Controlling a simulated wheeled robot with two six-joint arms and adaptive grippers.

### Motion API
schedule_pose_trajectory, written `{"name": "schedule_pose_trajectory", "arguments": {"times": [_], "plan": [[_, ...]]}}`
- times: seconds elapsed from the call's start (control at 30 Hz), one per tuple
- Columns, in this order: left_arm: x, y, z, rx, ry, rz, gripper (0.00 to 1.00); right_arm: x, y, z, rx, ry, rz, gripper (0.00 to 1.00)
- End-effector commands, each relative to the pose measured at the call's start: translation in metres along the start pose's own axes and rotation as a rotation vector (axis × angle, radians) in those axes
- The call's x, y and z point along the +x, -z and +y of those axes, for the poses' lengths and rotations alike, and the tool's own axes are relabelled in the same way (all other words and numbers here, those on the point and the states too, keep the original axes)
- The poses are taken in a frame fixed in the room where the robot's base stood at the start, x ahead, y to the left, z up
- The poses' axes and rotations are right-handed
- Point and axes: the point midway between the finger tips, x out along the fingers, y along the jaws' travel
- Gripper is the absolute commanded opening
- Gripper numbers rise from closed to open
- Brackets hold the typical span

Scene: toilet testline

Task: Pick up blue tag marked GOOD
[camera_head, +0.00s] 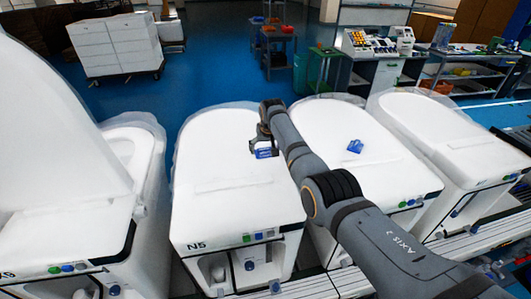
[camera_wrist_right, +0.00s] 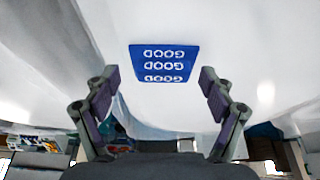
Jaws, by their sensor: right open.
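A blue tag (camera_head: 266,153) lies on the white lid of the toilet marked N5, close to my right gripper (camera_head: 261,142). In the right wrist view the tag (camera_wrist_right: 163,63) shows the word GOOD on several lines, upside down. My right gripper also shows there (camera_wrist_right: 158,82), with its two fingers spread wide and nothing between them. The tag appears ahead of the fingers; I cannot tell the exact gap. A second blue tag (camera_head: 355,146) lies on the lid of the toilet to the right. My left gripper is not in view.
The N5 toilet (camera_head: 215,215) stands in a row with others, including a toilet (camera_head: 445,125) at the right. A raised white lid (camera_head: 50,130) fills the left. Behind are a white cabinet (camera_head: 115,45), a green bin (camera_head: 322,70) and open blue floor (camera_head: 215,65).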

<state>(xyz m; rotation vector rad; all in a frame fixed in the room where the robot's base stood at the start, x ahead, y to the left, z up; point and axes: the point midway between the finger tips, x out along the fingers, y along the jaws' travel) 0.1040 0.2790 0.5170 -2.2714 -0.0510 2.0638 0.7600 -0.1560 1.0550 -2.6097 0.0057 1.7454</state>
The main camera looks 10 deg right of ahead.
Motion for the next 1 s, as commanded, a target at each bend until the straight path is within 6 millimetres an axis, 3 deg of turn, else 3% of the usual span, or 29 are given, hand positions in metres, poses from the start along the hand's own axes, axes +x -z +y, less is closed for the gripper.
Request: {"name": "schedule_pose_trajectory", "arguments": {"times": [0.17,0.5,0.83,1.0], "plan": [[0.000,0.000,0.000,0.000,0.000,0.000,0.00,0.000,0.000,0.000,0.000,0.000,0.000,0.80],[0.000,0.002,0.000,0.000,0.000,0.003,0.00,0.000,0.000,0.000,0.000,0.000,0.000,0.34],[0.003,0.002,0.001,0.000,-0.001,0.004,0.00,-0.003,0.002,0.000,0.000,0.000,0.002,0.34],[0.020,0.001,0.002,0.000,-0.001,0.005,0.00,-0.022,0.011,0.000,-0.001,0.000,0.007,0.34]]}}
